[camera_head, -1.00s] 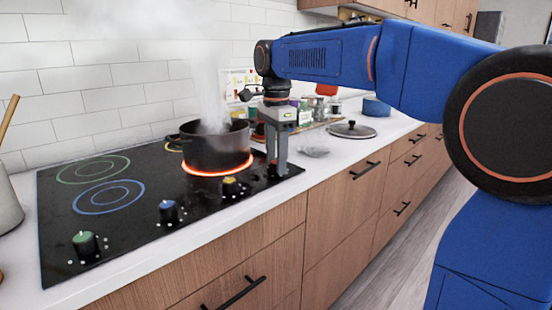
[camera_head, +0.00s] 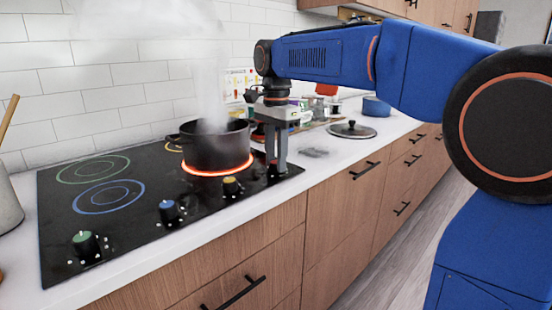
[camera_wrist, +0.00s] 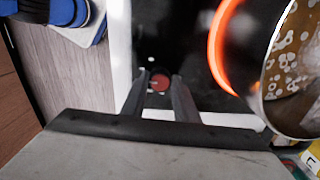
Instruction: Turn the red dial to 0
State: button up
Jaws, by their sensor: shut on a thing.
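The red dial (camera_wrist: 159,84) shows in the wrist view on the black cooktop, between the two fingers of my gripper (camera_wrist: 160,79). The fingers are shut on it from both sides, and its red top faces the camera. In the head view my gripper (camera_head: 277,172) points straight down at the right end of the cooktop (camera_head: 130,225). There its fingers mostly hide the dial. The dial's pointer and its number marks are too small to read.
A steaming dark pot (camera_head: 215,150) stands on a glowing red burner just left of my gripper. Yellow (camera_head: 231,186), blue (camera_head: 169,211) and green (camera_head: 86,243) dials line the cooktop's front. A glass lid (camera_head: 351,130) and a blue pot (camera_head: 376,106) lie to the right.

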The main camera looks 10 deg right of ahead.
jog(key=n, duration=0.4)
jog(key=shift+n, duration=0.3)
jog(key=n, duration=0.4)
jog(key=shift+n, duration=0.3)
jog(key=n, duration=0.4)
jog(key=shift+n, duration=0.3)
jog(key=n, duration=1.3)
jog(key=shift+n, duration=0.3)
jog(key=n, duration=0.9)
jog(key=shift+n, duration=0.3)
